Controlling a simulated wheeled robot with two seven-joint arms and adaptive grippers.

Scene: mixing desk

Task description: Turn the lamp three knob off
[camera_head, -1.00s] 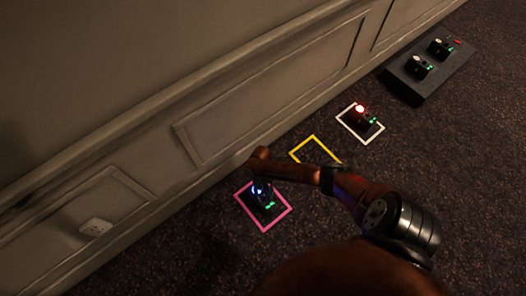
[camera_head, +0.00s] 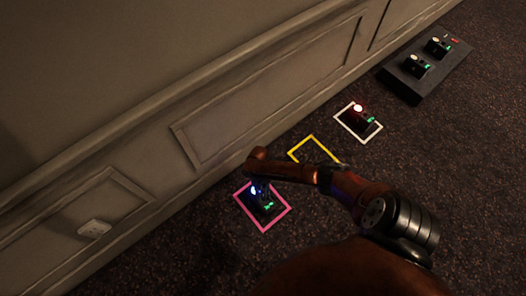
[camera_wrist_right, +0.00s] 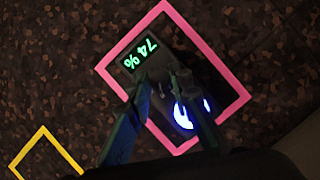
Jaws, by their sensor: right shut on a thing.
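A small dark lamp unit (camera_head: 268,206) with a green-lit display lies inside a pink floor frame (camera_head: 263,230). In the right wrist view its display (camera_wrist_right: 140,55) reads 74 %, and a bluish-white light (camera_wrist_right: 190,115) glows at its other end. My right gripper (camera_head: 261,186) reaches down over this unit. In the right wrist view the right gripper's fingertips (camera_wrist_right: 158,84) are on either side of the unit's middle, shut on its knob, which the fingers mostly hide. My left gripper is not in view.
A yellow frame (camera_head: 303,143) is partly covered by my right arm. A dark box (camera_head: 426,82) with two units stands at upper right. The panelled wall (camera_head: 230,110) runs close behind.

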